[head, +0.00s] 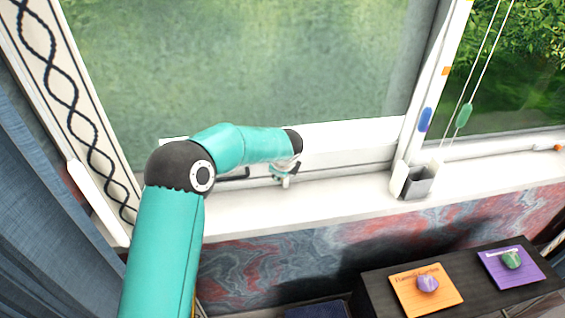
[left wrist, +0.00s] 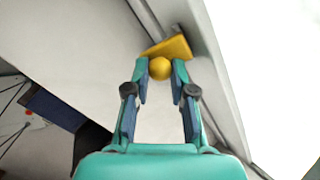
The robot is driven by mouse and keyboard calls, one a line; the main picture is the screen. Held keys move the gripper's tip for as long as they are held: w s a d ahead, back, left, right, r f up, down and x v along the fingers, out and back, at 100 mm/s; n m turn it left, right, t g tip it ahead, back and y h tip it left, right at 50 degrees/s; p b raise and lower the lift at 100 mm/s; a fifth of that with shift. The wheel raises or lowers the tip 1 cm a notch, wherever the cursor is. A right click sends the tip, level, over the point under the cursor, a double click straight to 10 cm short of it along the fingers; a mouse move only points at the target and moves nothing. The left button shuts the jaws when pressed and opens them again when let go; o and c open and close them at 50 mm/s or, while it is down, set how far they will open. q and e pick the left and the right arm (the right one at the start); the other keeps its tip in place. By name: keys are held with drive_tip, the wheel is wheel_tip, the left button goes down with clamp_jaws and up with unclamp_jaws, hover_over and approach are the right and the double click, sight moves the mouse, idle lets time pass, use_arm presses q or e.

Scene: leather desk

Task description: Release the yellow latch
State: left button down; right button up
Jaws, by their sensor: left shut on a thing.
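The yellow latch (left wrist: 176,46) shows in the left wrist view as a flat yellow piece with a round yellow knob (left wrist: 160,68). It sits at the window frame, near the top middle of that view. My left gripper (left wrist: 159,74) is shut on the knob, one teal finger on each side of it. In the head view my left gripper (head: 285,177) is small, low on the window frame above the white sill. The latch cannot be made out there. My right gripper is not in view.
A white sill (head: 335,185) runs below the window. A small grey holder (head: 418,182) stands on it at the right. Blue (head: 425,119) and green (head: 463,115) cord pulls hang nearby. A dark cabinet (head: 376,283) at lower right bears orange (head: 408,295) and purple (head: 496,272) books.

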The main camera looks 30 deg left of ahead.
use_arm(q)
drive_tip(key=shift+w+a+r+g+h, duration=0.3)
drive_tip(key=shift+a+r+g+h, duration=0.15)
drive_tip(key=shift+r+g+h, duration=0.35)
drive_tip(key=shift+w+a+g+h, duration=0.15)
drive_tip(key=shift+g+h, duration=0.15)
drive_tip(key=shift+g, duration=0.4)
drive_tip(key=shift+w+a+r+g+h, duration=0.15)
drive_tip(key=shift+r+g+h, duration=0.15)
drive_tip(key=shift+g+h, duration=0.15)
drive_tip(key=c, duration=1)
unclamp_jaws()
drive_tip(key=shift+f, duration=0.1)
